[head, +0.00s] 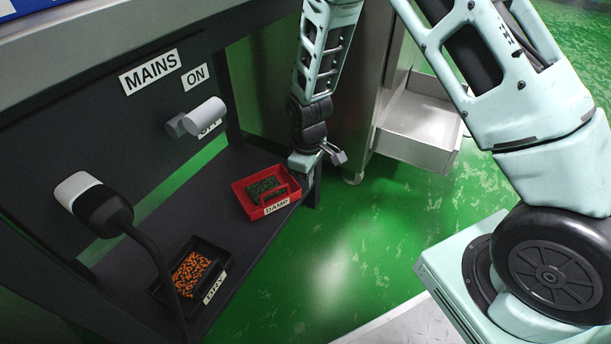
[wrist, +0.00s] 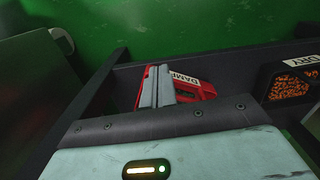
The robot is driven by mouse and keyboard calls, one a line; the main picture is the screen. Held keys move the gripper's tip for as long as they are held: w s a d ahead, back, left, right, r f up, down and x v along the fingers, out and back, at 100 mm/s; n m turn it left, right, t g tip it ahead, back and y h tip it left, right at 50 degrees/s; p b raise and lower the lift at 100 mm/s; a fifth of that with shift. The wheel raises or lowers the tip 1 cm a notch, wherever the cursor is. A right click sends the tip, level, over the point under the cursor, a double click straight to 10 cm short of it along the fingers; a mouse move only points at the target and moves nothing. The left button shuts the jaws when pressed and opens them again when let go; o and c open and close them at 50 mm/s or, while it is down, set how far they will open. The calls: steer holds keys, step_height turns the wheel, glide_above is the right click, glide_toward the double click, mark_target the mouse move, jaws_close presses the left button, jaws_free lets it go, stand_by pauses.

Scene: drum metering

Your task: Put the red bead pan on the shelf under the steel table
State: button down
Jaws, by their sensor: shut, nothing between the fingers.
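The red bead pan (head: 240,197), labelled DAMP and holding dark green beads, sits upright on the dark lower shelf (head: 222,238) under the grey-topped table (head: 130,32). My gripper (head: 338,154) is shut and empty, just past the pan's right end near the shelf's edge. In the wrist view, the shut fingers (wrist: 157,84) overlap the left part of the red pan (wrist: 207,88). Whether they touch it I cannot tell.
A black pan (head: 224,268) labelled DRY with orange beads is on the shelf's near end. A MAINS lever (head: 205,115) and a black goose-neck fixture (head: 105,207) stick out above the shelf. A metal cabinet has an open drawer (head: 415,130). Green floor is clear in front.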

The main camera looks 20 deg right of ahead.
steer(key=w+a+f+b, duration=0.1)
steer(key=w+f+b, duration=0.1)
steer(key=f+b, duration=0.1)
steer(key=w+a+f+b, duration=0.1)
steer(key=f+b, duration=0.1)
steer(key=shift+a, duration=0.3)
steer(key=shift+w, duration=0.1)
steer(key=shift+w+a+r+p, duration=0.15)
steer(key=shift+w+a+p, duration=0.15)
steer(key=shift+p, duration=0.15)
steer(key=shift+w+a+p, duration=0.7)
steer(key=shift+w+p, duration=0.05)
steer(key=shift+w+a, duration=0.15)
steer(key=shift+w, duration=0.1)
